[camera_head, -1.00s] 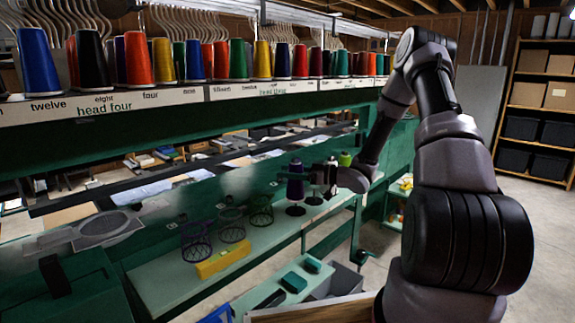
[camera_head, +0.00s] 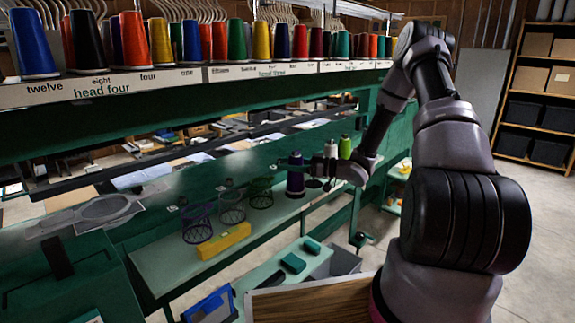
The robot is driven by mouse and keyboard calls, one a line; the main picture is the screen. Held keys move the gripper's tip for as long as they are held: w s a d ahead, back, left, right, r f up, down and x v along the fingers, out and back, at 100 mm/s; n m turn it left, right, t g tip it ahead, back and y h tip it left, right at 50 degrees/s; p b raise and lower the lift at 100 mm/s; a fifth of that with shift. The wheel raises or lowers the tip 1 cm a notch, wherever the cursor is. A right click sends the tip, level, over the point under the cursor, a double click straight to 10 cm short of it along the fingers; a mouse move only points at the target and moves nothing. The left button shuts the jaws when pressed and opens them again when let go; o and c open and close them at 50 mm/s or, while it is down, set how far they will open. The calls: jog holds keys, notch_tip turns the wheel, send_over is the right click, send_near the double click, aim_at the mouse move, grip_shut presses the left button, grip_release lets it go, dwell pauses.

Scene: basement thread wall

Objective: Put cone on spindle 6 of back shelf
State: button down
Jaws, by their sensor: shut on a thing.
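A purple cone (camera_head: 295,178) stands roughly upright at the fingers of my gripper (camera_head: 304,170), above the pale work table. My gripper is shut on this cone; its fingers are small and partly hidden. The rack (camera_head: 120,92) along the top left carries a long row of coloured cones over a white label strip. Words such as "twelve", "eight", "four" and "one" show above "head four". I cannot make out a label for six, and the spindles under the cones are hidden.
A white cone (camera_head: 331,149) and a green cone (camera_head: 345,147) stand just beyond my gripper. Wire baskets (camera_head: 197,225) and a yellow block (camera_head: 223,240) occupy the work table (camera_head: 165,262). A dark rail (camera_head: 120,172) runs below the rack. Open floor lies at the right.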

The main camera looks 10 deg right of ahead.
jog(key=shift+f, duration=0.35)
dwell(0.3)
jog(key=shift+c, duration=0.6)
grip_release()
jog(key=shift+d, duration=0.15)
